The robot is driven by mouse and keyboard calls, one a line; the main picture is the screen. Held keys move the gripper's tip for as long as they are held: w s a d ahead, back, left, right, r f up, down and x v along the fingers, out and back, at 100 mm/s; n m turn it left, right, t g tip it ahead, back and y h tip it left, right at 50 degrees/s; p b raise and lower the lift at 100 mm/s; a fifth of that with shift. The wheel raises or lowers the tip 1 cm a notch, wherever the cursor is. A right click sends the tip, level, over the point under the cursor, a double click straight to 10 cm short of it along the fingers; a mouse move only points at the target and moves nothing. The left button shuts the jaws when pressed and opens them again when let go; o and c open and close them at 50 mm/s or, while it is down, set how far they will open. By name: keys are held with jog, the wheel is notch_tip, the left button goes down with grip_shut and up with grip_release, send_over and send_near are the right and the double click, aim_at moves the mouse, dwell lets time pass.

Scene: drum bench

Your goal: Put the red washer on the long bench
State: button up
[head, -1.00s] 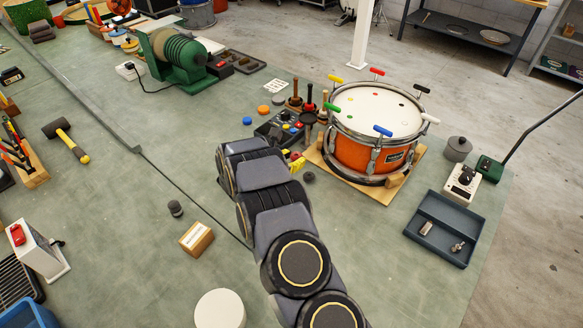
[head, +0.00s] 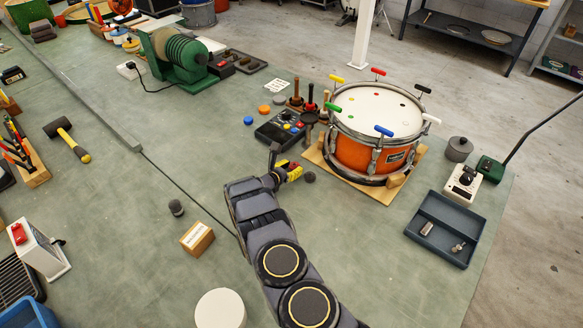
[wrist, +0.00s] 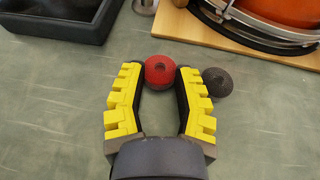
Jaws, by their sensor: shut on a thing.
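The washer is hard to make out there. I cannot tell whether it touches the surface, or which part of the green top is the long bench.
A dark grey knob-like piece (wrist: 218,81) lies just right of my gripper. The orange drum (head: 372,150) on its wooden board (head: 385,194) stands close on the right.

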jog(key=shift+f, duration=0.1)
jog(key=o, duration=0.4)
jog(key=v, duration=1.2)
